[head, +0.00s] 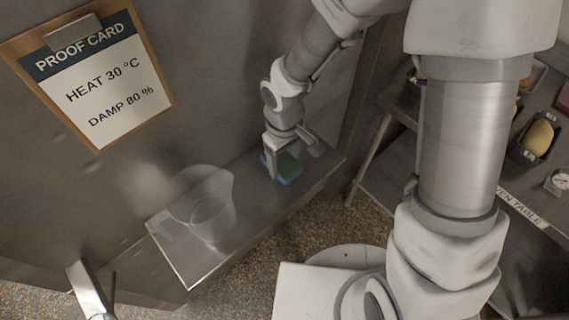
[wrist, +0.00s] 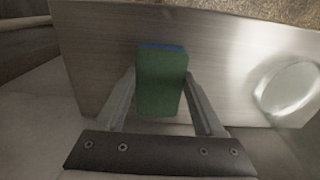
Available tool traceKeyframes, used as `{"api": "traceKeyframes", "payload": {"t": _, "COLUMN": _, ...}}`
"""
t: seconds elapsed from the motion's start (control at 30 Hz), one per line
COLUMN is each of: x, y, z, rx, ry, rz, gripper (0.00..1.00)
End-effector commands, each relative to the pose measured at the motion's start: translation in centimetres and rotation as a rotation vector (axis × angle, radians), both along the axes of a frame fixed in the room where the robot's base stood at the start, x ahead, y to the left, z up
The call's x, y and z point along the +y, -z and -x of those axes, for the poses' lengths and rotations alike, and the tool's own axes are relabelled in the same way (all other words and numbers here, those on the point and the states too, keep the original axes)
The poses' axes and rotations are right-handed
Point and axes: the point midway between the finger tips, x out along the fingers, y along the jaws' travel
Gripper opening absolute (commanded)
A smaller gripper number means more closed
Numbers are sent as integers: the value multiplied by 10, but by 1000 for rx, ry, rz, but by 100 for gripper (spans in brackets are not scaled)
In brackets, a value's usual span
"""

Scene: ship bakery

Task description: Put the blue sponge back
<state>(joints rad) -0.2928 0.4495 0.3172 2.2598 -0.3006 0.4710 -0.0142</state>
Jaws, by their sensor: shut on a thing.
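The blue sponge (head: 287,173) has a green top layer and a blue layer below it. It is at the right part of a narrow metal shelf (head: 180,262) on the wall. My gripper (head: 284,166) comes down from above and is shut on the sponge. In the wrist view the sponge (wrist: 161,82) stands between the two fingers (wrist: 160,98), green face towards the camera, with a blue strip at its far edge. I cannot tell whether its underside touches the shelf.
A clear jug (head: 210,215) stands on the left part of the shelf and also shows in the wrist view (wrist: 290,88). A proof card (head: 95,75) hangs on the wall. A table with several trays (head: 535,140) is at the right. The shelf between jug and sponge is clear.

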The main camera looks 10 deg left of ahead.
Motion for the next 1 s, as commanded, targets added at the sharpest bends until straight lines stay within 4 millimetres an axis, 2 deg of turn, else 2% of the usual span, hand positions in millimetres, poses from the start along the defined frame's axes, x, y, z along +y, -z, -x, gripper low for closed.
{"api": "traceKeyframes", "payload": {"t": 0.03, "x": 0, "y": 5, "z": 0, "rx": 0, "ry": 0, "rz": 0, "gripper": 26}}
{"api": "traceKeyframes", "payload": {"t": 0.37, "x": 0, "y": 6, "z": 0, "rx": 0, "ry": 0, "rz": 0, "gripper": 26}}
{"api": "traceKeyframes", "payload": {"t": 0.4, "x": 0, "y": 6, "z": 0, "rx": 0, "ry": 0, "rz": 0, "gripper": 74}}
{"api": "traceKeyframes", "payload": {"t": 0.53, "x": 0, "y": 5, "z": 0, "rx": 0, "ry": 0, "rz": 0, "gripper": 97}}
{"api": "traceKeyframes", "payload": {"t": 0.57, "x": 0, "y": 5, "z": 0, "rx": 0, "ry": 0, "rz": 0, "gripper": 100}}
{"api": "traceKeyframes", "payload": {"t": 0.87, "x": 0, "y": 2, "z": 0, "rx": 0, "ry": 0, "rz": 0, "gripper": 100}}
{"api": "traceKeyframes", "payload": {"t": 1.0, "x": 0, "y": -15, "z": -1, "rx": -5, "ry": 3, "rz": -1, "gripper": 100}}
